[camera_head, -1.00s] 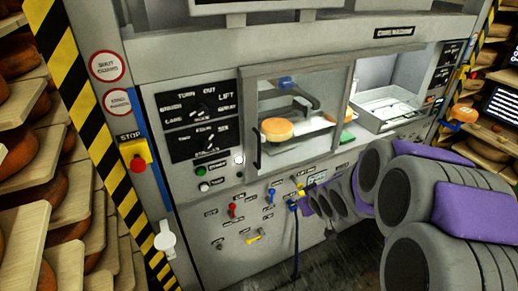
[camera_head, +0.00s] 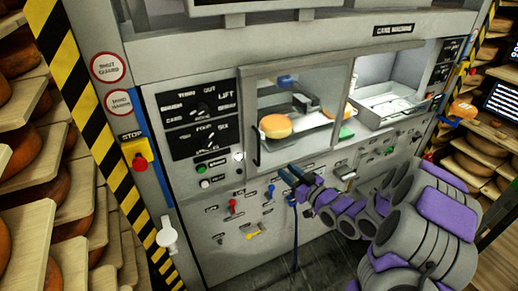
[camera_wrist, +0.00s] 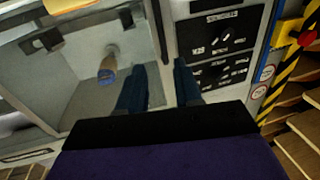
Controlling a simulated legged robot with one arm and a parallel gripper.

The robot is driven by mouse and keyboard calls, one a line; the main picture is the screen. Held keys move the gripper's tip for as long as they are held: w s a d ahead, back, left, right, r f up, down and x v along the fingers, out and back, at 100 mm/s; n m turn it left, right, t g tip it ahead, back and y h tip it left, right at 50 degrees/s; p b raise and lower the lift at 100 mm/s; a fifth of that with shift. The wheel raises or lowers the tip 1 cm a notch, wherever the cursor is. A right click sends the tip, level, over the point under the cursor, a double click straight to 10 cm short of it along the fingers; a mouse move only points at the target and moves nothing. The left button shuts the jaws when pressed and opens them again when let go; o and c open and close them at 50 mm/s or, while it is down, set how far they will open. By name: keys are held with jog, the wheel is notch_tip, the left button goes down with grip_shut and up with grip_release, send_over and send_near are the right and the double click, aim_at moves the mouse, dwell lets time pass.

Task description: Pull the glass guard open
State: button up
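The glass guard (camera_head: 312,92) is a framed clear pane on the front of the grey machine, covering the left chamber. Its black upright handle (camera_head: 256,148) is at the pane's lower left. An orange cheese wheel (camera_head: 275,126) shows behind the glass. My gripper (camera_head: 288,172) has dark blue fingers and is in front of the guard's lower edge, right of and below the handle. In the wrist view my gripper (camera_wrist: 158,82) is open with nothing between its fingers; the dark handle (camera_wrist: 156,22) shows beyond the fingertips, near the pane's edge.
A control panel (camera_head: 200,120) with knobs is left of the guard. A red stop button (camera_head: 139,163) is further left. Small coloured levers (camera_head: 232,206) are below. An open bay with a metal tray (camera_head: 385,105) is at right. Cheese shelves (camera_head: 30,150) flank the machine.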

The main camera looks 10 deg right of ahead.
send_over(259, 163)
jog(key=shift+w+b, duration=0.4)
dwell(0.3)
jog(key=shift+c, duration=0.5)
grip_shut()
jog(key=shift+f, duration=0.1)
